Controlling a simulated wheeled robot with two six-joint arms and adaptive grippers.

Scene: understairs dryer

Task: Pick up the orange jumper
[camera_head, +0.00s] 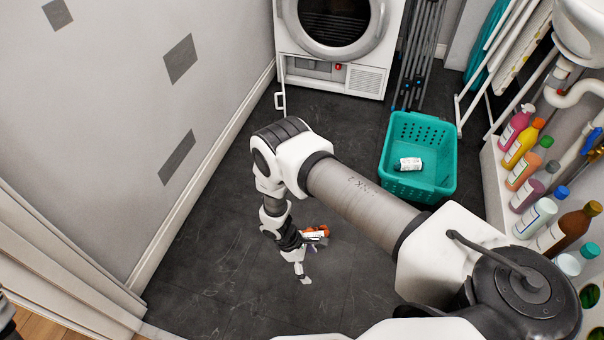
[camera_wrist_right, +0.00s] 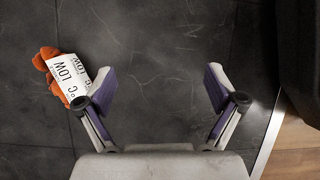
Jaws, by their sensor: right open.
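The orange jumper (camera_head: 314,229) lies on the dark tiled floor, small and bunched up, just beyond my right gripper in the head view. In the right wrist view the jumper (camera_wrist_right: 44,64) is at the upper left, with a white label reading "LOW" and "°C" over it. The left finger covers part of its near side. My right gripper (camera_wrist_right: 160,84) is open, with bare floor between its fingers. It also shows in the head view (camera_head: 308,264), pointing down near the jumper. The jumper is beside the left finger, not between the fingers.
A teal basket (camera_head: 444,187) holding a white labelled item (camera_head: 408,164) stands on the right. A white dryer (camera_head: 385,80) is at the back. Several bottles (camera_head: 536,215) line a right-hand shelf. A wall borders the left. Floor left of the basket is clear.

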